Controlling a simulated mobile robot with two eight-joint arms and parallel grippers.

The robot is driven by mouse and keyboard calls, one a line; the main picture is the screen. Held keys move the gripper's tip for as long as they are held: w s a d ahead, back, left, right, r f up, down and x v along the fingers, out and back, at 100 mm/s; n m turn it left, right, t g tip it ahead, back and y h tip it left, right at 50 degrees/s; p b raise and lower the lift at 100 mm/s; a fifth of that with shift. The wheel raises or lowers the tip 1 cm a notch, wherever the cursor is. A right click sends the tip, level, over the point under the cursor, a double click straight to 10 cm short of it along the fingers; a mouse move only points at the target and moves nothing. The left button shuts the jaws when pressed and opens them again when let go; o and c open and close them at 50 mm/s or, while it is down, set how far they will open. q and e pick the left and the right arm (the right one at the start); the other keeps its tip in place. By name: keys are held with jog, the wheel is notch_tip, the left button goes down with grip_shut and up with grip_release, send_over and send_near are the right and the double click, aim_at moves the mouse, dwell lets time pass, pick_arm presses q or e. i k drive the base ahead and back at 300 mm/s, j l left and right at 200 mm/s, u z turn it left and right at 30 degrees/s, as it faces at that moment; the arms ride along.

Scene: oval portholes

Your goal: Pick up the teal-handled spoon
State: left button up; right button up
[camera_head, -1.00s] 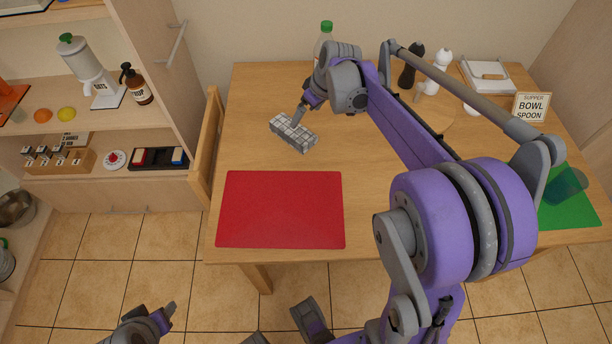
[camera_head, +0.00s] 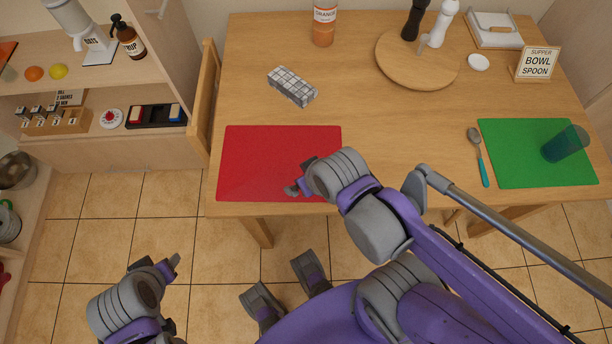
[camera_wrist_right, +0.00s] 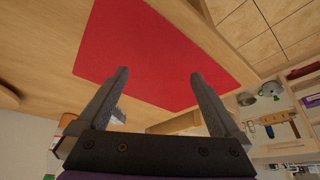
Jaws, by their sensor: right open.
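The teal-handled spoon (camera_head: 481,160) lies on the table just left of the green mat (camera_head: 510,170), its grey bowl end toward the back and its teal handle toward the front edge. My right gripper (camera_head: 294,190) is over the front right part of the red mat (camera_head: 265,150), well to the left of the spoon. In the right wrist view my right gripper (camera_wrist_right: 158,78) is open with nothing between its fingers. The spoon does not show there. My left gripper (camera_head: 174,263) is low over the floor at the left, away from the table; its fingers are too small to judge.
A blue-teal cup (camera_head: 565,144) stands on the green mat. A checked block (camera_head: 292,86) lies behind the red mat. A round wooden board (camera_head: 400,65) with two mills, a small white dish (camera_head: 478,62) and a sign (camera_head: 537,64) are farther back.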

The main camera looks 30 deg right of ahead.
aim_at(473, 136)
jog(key=z, duration=2.85)
jog(key=i+l+z, duration=0.45)
jog(key=i+l, duration=0.2)
jog(key=i, duration=0.05)
